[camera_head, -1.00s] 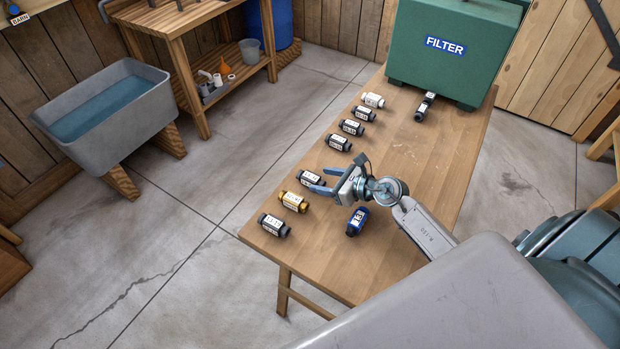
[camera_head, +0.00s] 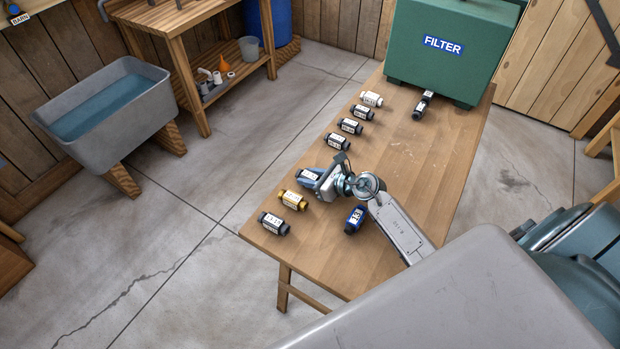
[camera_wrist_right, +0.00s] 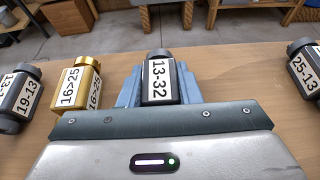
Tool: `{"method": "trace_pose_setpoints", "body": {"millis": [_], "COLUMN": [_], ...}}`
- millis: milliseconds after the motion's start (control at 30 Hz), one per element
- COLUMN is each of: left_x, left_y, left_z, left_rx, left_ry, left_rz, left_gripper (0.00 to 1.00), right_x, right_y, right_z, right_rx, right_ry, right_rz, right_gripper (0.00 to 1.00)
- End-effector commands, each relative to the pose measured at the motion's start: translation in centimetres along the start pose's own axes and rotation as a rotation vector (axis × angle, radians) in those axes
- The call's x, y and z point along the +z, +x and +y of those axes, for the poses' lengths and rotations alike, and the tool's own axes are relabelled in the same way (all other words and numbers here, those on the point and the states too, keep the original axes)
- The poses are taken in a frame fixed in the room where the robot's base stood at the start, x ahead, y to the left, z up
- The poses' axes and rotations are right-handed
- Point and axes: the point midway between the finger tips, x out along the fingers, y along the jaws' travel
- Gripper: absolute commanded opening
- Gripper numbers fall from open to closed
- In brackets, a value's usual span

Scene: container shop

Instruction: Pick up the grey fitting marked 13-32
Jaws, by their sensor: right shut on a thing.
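The dark grey fitting marked 13-32 (camera_wrist_right: 158,80) stands between the blue fingers of my right gripper (camera_wrist_right: 160,90) in the right wrist view. The fingers are shut on it from both sides. In the head view my right gripper (camera_head: 318,176) is low over the table's left edge, and the fitting's white label (camera_head: 307,175) shows partly there. I cannot tell whether the fitting touches the table. My left gripper is not in view.
Several fittings line the edge farther back. A green filter box (camera_head: 440,50) stands at the back.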

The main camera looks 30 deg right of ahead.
Motion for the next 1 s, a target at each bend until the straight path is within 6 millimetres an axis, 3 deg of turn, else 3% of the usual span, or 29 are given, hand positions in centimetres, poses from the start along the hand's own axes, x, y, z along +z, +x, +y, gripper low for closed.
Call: {"method": "trace_pose_setpoints", "body": {"millis": [333,567,1000], "left_x": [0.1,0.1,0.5], "left_y": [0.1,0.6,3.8], "left_z": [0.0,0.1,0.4], "left_rx": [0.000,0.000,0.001], "left_ry": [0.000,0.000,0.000], "left_rz": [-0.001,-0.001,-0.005], "left_gripper": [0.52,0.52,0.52], "right_x": [0.5,3.0,0.2], "right_y": [-0.2,-1.2,-9.6], "right_z": [0.0,0.0,-3.0], "right_rx": [0.000,0.000,0.001], "right_ry": [-0.002,-0.006,-0.006], "right_rz": [-0.001,-0.003,0.008], "right_gripper": [0.08,0.08,0.08]}}
